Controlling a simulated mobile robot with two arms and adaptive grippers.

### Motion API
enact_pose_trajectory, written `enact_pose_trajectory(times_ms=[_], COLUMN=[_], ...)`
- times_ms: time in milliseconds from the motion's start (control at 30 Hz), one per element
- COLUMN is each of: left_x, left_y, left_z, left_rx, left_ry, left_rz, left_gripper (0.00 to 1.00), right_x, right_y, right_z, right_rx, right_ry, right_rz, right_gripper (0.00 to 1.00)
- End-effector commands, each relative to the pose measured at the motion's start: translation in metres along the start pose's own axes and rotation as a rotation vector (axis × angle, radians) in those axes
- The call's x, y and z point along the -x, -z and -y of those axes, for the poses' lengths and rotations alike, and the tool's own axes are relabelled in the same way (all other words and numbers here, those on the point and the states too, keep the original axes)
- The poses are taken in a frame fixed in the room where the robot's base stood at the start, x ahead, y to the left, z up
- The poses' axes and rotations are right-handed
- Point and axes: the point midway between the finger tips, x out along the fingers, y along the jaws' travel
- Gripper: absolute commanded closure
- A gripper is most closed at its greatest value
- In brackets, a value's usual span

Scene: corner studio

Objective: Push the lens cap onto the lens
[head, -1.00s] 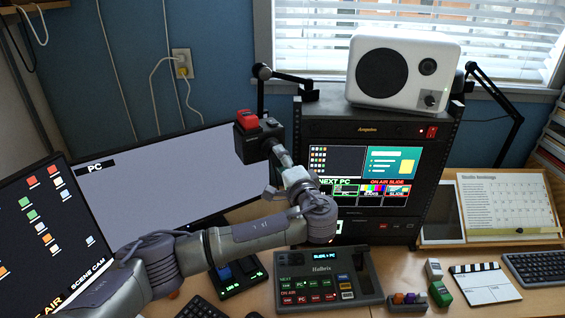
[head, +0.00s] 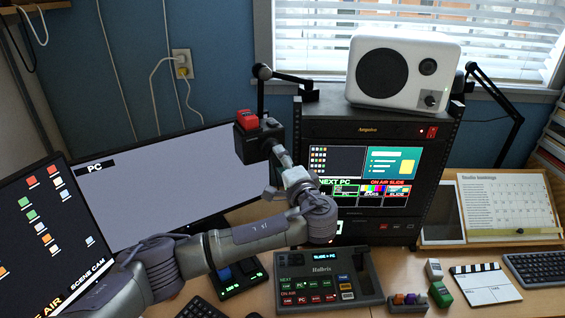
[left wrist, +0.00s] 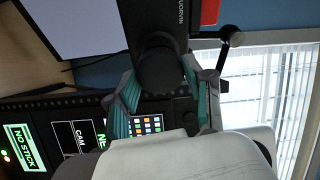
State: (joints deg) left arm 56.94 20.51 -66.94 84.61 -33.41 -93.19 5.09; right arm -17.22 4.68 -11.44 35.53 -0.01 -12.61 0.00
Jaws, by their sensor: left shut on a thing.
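The black camera (head: 252,142) with a red block on top stands in front of the large grey monitor, left of the rack. In the left wrist view the camera body (left wrist: 158,18) is at the top, with a round dark end (left wrist: 160,72) facing me. My left gripper (head: 275,152) is at the camera's front. In the left wrist view its teal-edged fingers (left wrist: 161,82) are shut on the dark round piece, apparently the lens cap. I cannot tell the cap from the lens, or whether they touch. My right gripper is not in view.
A black rack (head: 432,185) with a lit screen and a white speaker (head: 404,68) on top stands right of the gripper. A jointed black arm (head: 288,76) rises behind the camera. A switcher panel (head: 328,280) lies below my arm.

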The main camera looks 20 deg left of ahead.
Motion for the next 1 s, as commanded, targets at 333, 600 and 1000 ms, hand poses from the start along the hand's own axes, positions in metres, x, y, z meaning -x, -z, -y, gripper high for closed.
enact_pose_trajectory(times_ms=[333,600,1000], left_x=[-0.0002,-0.001,-0.0086], left_y=[0.0002,0.0,-0.0009], left_z=[0.0005,0.0003,0.0], left_rx=[0.001,0.001,0.0], left_ry=[0.0,0.001,0.001], left_rz=[0.0,0.0,0.0], left_gripper=[0.64,0.64,0.64], right_x=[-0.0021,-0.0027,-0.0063], right_y=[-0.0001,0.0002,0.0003], right_z=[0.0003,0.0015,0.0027], right_rx=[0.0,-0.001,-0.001], right_ry=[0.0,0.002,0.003], right_rz=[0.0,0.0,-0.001], right_gripper=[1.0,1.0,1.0])
